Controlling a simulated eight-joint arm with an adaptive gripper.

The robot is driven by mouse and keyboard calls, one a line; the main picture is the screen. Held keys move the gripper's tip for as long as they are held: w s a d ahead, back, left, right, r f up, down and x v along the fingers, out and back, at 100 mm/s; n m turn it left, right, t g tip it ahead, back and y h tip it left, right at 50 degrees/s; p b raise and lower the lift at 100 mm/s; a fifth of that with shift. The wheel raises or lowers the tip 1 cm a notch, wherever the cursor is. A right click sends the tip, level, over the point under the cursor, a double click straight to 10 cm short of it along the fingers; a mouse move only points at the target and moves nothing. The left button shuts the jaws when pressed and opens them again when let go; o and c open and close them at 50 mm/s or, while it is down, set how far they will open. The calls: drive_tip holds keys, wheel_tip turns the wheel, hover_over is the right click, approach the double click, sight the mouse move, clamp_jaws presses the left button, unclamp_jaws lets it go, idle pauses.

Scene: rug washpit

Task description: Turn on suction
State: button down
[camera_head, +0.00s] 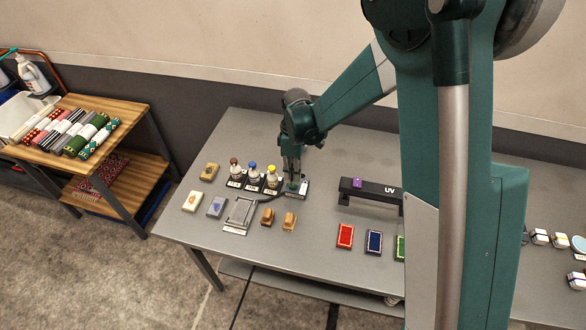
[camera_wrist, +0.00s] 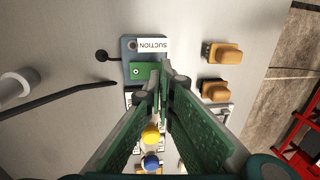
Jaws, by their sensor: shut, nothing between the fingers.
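The suction box (camera_wrist: 129,47) is a small grey-blue unit with a white label reading SUCTION (camera_wrist: 153,45). A green switch (camera_wrist: 143,72) marked with a circle sits beside the label. In the head view the box (camera_head: 303,188) stands on the grey table to the right of the bottles. My gripper (camera_wrist: 166,72) is shut and empty, pointing down, with its fingertips beside the green switch in the wrist view. In the head view my gripper (camera_head: 291,181) is at the box and covers part of it. Whether the fingertips touch the switch, I cannot tell.
Bottles with brown, blue (camera_head: 253,167) and yellow (camera_head: 271,170) caps stand close left of my gripper. Tan brushes (camera_head: 289,221) and a grey frame (camera_head: 239,213) lie in front. A black UV bar (camera_head: 371,190) stands to the right. A dark hose (camera_head: 268,199) runs near the box.

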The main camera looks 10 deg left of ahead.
drive_tip(key=shift+s+f, duration=0.15)
drive_tip(key=shift+f, duration=0.75)
drive_tip(key=shift+s+f+t+b, duration=0.25)
drive_tip(key=shift+f+t+b, duration=0.25)
drive_tip(key=shift+b, duration=0.2)
drive_tip(key=shift+r, duration=0.1)
drive_tip(key=shift+w, duration=0.1)
drive_tip(key=shift+w+r, duration=0.25)
drive_tip(key=shift+w, duration=0.4)
drive_tip(key=shift+r, duration=0.2)
